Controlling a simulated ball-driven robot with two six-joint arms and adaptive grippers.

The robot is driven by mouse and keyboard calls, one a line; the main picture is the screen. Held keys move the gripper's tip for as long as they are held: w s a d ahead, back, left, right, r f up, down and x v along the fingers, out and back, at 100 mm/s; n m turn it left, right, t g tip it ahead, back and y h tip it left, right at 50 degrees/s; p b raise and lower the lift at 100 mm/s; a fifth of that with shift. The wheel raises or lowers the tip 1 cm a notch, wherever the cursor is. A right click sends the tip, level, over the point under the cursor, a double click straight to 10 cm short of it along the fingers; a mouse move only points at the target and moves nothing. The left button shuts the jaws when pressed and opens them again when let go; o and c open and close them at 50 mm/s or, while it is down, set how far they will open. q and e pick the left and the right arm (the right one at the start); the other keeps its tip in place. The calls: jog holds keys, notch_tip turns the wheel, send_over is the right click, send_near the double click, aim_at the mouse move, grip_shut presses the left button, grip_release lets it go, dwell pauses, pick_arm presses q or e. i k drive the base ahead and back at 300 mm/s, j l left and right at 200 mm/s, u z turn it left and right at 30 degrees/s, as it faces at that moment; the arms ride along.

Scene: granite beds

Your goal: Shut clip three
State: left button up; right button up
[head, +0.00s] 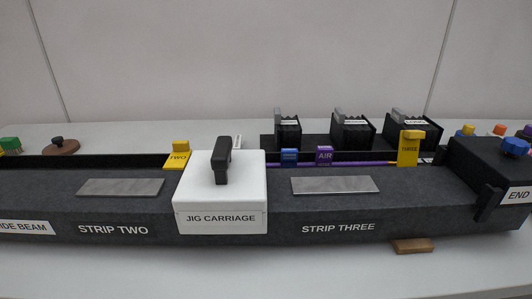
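A yellow clip labelled THREE (409,150) stands on the back edge of the dark beam at the right, beside the END block. Its top piece stands higher than that of the yellow clip labelled TWO (178,157), left of the white carriage. A purple line (365,164) runs along the back of the beam to clip three's foot. Whether it lies inside the clip is too small to tell. A blue clip (289,157) and a purple clip labelled AIR (324,156) stand on the line. Neither of my grippers is in view.
The white JIG CARRIAGE (218,181) with a black handle sits between the STRIP TWO plate (120,187) and STRIP THREE plate (335,185). The END block (490,165) closes the right. Black bins (352,132) stand behind. A wooden piece (413,246) lies in front.

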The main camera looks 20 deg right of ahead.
aim_at(410, 141)
jog(key=z, duration=1.4)
